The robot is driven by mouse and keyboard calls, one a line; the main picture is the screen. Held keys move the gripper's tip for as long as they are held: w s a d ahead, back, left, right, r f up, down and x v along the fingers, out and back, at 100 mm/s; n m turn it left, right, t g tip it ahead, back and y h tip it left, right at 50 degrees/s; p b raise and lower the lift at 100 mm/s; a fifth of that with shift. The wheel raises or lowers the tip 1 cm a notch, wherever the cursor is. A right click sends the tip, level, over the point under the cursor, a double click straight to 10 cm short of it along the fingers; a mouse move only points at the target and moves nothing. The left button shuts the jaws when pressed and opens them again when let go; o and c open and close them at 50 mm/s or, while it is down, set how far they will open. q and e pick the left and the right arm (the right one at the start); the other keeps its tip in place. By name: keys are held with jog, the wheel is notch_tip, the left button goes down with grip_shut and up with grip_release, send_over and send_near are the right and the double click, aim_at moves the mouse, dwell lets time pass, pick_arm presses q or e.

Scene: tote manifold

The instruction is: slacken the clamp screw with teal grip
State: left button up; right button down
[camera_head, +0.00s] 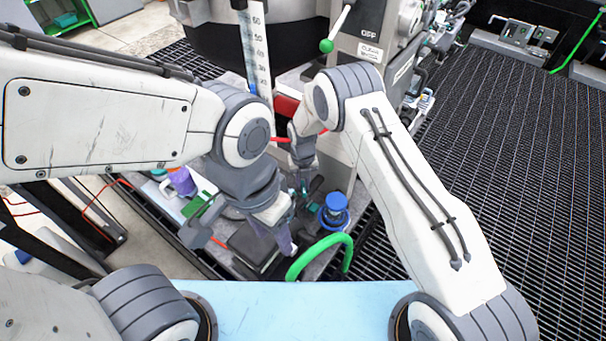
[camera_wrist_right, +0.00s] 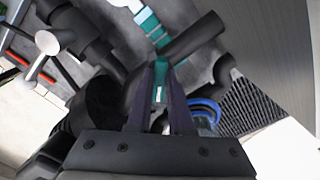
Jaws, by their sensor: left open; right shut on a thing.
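The teal grip (camera_wrist_right: 160,78) of the clamp screw shows in the right wrist view as a narrow teal strip between the two dark fingers of my right gripper (camera_wrist_right: 160,98). The fingers are shut on it. In the head view my right gripper (camera_head: 304,184) points down beside the grey machine, and the grip is too small and covered to make out there. My left gripper (camera_head: 281,238) hangs lower, over the dark block on the bench, open; I see nothing held in it.
A blue knob (camera_head: 335,212) stands right of the grippers, and a thick green hose (camera_head: 322,250) curves in front of it. Dark pipe parts (camera_wrist_right: 195,38) crowd the right gripper. The grey machine (camera_head: 352,100) rises behind. A purple bottle (camera_head: 182,181) stands at left. Open floor grating (camera_head: 500,170) lies right.

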aim_at(302, 186)
jog(key=p, duration=0.2)
jog(key=shift+a+r+n+p, duration=0.1)
jog(key=shift+r+n+p, duration=0.1)
jog(key=shift+n+p, duration=0.15)
pick_arm(q)
notch_tip(302, 186, up, 4)
jog(key=shift+f, duration=0.1)
pick_arm(e)
jog(key=shift+f, duration=0.1)
jog(key=c, duration=0.8)
grip_release()
jog(key=shift+r, duration=0.5)
pick_arm(q)
notch_tip(302, 186, down, 3)
jog(key=b, duration=0.2)
jog(key=shift+r+b, duration=0.2)
jog(key=shift+b, duration=0.1)
pick_arm(e)
notch_tip(302, 186, up, 9)
jog(key=shift+r, duration=0.2)
